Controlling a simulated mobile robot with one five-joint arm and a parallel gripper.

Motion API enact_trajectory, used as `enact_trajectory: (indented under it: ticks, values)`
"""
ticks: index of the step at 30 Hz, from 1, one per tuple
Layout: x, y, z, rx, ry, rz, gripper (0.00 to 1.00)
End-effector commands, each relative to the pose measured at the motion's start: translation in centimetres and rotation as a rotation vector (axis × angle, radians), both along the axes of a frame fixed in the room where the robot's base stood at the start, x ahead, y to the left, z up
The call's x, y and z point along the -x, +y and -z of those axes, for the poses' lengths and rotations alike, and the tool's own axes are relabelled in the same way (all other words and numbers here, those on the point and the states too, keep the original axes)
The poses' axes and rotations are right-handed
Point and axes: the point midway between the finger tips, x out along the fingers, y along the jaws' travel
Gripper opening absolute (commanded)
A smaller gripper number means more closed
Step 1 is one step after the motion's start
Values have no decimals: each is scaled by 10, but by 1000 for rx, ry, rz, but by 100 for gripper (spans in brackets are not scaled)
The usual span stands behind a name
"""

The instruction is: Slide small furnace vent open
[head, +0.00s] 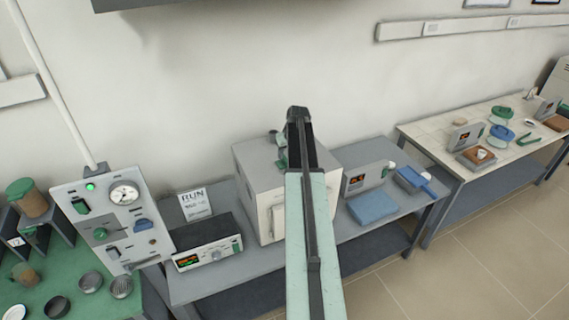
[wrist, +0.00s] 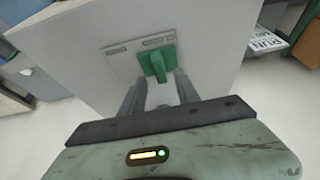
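The small furnace (head: 262,185) is a pale grey box on the grey bench, and its top fills the middle of the wrist view (wrist: 85,40). Its green vent slider (wrist: 158,60) has a raised tab and sits on a light plate (wrist: 118,62) with small dark markings. Some of the vent's green also shows in the head view (head: 281,161), partly hidden by my arm. My gripper (wrist: 160,78) is open, with its two dark fingers apart and the green tab just at or between their tips. I cannot tell whether they touch it.
A controller box (head: 207,243) and a RUN sign (head: 194,204) stand left of the furnace. A gauge panel (head: 112,215) is further left. A blue block (head: 373,208) and a small display unit (head: 364,177) lie to the right. The wall is close behind.

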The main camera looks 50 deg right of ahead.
Motion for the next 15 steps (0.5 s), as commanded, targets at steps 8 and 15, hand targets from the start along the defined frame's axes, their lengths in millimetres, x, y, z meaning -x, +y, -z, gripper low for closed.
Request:
enact_trajectory:
  ticks: [8,15]
  values:
    - [-12,-5,33,0,0,0,38]
    - [-12,-4,31,0,0,-1,24]
